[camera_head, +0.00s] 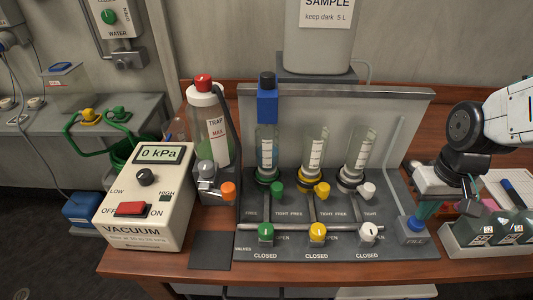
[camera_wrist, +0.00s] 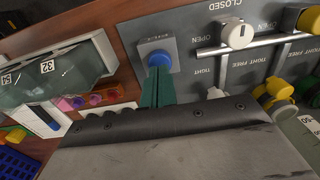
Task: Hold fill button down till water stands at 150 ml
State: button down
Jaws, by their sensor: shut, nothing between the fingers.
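The blue fill button (camera_head: 415,223) sits on a grey block marked FILL at the right end of the grey rig. It also shows in the wrist view (camera_wrist: 159,58). My gripper (camera_head: 421,212) is shut, with its teal fingers (camera_wrist: 158,74) pointing down and the tips at the button. I cannot tell whether they press it. Three clear graduated cylinders stand on the rig: the left one (camera_head: 266,148) under a blue block, the middle one (camera_head: 315,150) and the right one (camera_head: 359,150). The left one looks bluish inside; water levels are too small to read.
Green, yellow and white valves (camera_head: 368,232), marked CLOSED, line the rig's front. A vacuum box (camera_head: 146,205) reading 0 kPa and a trap bottle (camera_head: 210,130) stand left.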

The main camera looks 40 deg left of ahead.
aim_at(418, 223)
jog(key=shift+f, duration=0.2)
dwell(0.4)
jog(key=shift+f, duration=1)
jog(key=shift+s+f, duration=0.1)
jog(key=shift+f, duration=0.15)
jog(key=shift+s+d+f, duration=0.1)
jog(key=shift+f, duration=0.05)
dwell(0.9)
jog(key=shift+r, duration=1)
jog(key=shift+w+r, duration=0.2)
jog(key=shift+r, duration=2.6)
